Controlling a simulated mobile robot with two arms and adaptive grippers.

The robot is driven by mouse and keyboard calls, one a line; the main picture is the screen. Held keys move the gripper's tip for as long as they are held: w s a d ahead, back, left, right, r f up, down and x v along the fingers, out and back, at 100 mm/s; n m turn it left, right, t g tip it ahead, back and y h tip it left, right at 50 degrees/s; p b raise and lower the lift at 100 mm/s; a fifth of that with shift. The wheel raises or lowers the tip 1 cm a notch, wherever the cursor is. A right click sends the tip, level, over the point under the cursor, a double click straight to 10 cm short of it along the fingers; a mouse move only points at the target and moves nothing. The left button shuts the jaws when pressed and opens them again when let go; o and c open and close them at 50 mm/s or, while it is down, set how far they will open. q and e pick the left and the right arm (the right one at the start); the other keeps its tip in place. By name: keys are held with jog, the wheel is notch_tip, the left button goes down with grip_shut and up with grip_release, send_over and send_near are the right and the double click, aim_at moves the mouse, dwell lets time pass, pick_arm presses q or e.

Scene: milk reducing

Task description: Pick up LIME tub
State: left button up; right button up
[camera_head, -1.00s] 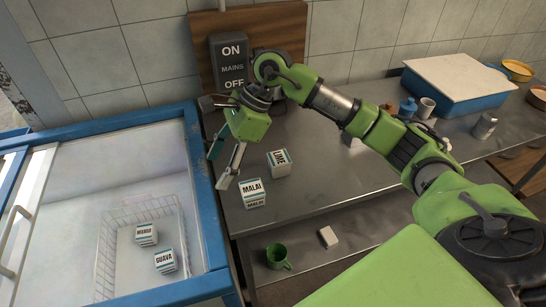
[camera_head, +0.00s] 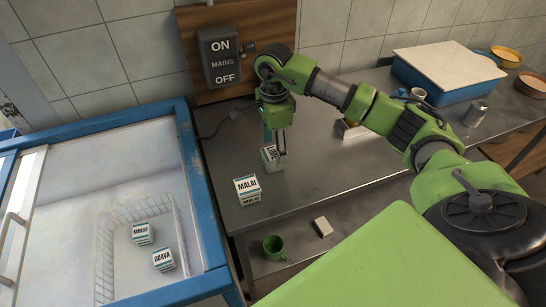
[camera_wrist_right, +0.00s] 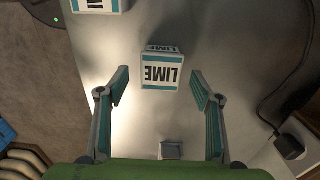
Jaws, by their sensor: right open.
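The LIME tub (camera_wrist_right: 161,70) is a small white box with teal bands and black lettering. In the right wrist view it lies ahead of and between the two spread fingers of my right gripper (camera_wrist_right: 160,92), apart from both. In the head view the LIME tub (camera_head: 268,160) stands on the steel table, partly hidden behind my right gripper (camera_head: 277,151), which points down over it. My right gripper is open and empty. The MALAI tub (camera_head: 247,190) stands nearer the table's left front; its edge shows in the wrist view (camera_wrist_right: 100,5). My left gripper is not in view.
A blue-framed freezer (camera_head: 200,190) stands left of the table, with MANGO (camera_head: 142,233) and GUAVA (camera_head: 164,259) tubs in a wire basket. A blue box (camera_head: 445,85) stands at the back right. A green mug (camera_head: 275,246) sits on the lower shelf.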

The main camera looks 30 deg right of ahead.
aim_at(273, 153)
jog(key=shift+f+p, duration=0.35)
jog(key=shift+f, duration=0.1)
notch_tip(273, 153, down, 4)
jog(key=shift+r+p, duration=0.25)
jog(key=shift+p, duration=0.4)
jog(key=shift+f, duration=0.3)
jog(key=c, duration=1.3)
jog(key=shift+w, duration=0.1)
jog(key=shift+r, duration=0.1)
